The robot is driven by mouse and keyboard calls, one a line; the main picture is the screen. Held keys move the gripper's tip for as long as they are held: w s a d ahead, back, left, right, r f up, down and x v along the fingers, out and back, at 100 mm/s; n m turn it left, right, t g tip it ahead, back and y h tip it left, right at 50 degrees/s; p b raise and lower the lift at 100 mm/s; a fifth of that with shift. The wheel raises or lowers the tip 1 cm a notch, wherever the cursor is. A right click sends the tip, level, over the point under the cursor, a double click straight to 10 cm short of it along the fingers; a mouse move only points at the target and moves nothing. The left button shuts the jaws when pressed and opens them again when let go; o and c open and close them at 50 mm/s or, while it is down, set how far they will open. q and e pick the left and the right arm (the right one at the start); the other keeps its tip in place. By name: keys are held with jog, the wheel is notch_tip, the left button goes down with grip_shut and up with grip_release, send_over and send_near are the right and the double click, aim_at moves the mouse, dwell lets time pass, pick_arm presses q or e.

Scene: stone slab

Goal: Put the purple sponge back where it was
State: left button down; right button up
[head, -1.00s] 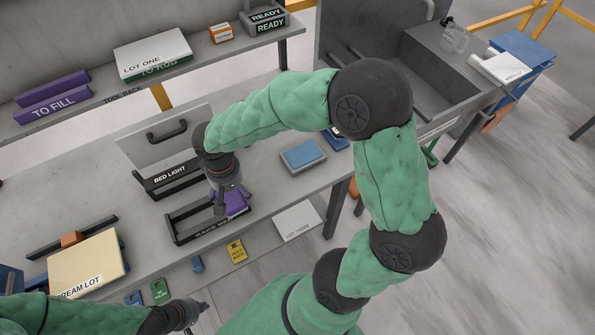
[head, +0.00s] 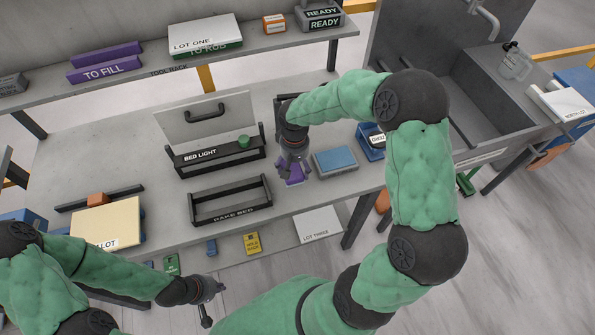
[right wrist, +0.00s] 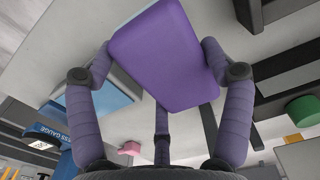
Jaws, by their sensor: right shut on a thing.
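The purple sponge (head: 294,178) is in my right gripper (head: 294,168), between the dark bed tray and the blue block. In the right wrist view the sponge (right wrist: 165,55) sits between the gripper's fingers, with the grey bench behind it. Whether the sponge touches the bench is hard to tell. The black open tray labelled like "RAKE BED" (head: 232,217) stands empty to the left of the sponge. My left gripper (head: 214,289) is low in the head view, off the bench's front edge, away from the sponge; its fingers are too small to read.
A black "BED LIGHT" holder (head: 205,154) with a green cylinder (head: 243,141) stands behind the empty tray. A blue block (head: 335,158) lies right of the sponge. A cream box (head: 106,222) is at left. A sink (head: 485,95) is at far right.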

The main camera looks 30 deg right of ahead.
aim_at(297, 171)
jog(key=shift+w+d+f, duration=0.25)
jog(key=shift+d+f, duration=0.15)
jog(key=shift+f, duration=0.15)
jog(key=shift+w+d+f, duration=0.2)
jog(key=shift+d+f, duration=0.15)
jog(key=shift+f, duration=0.15)
jog(key=shift+f+b, duration=0.5)
jog(key=shift+f, duration=1)
jog(key=shift+f, duration=0.15)
jog(key=o, duration=1)
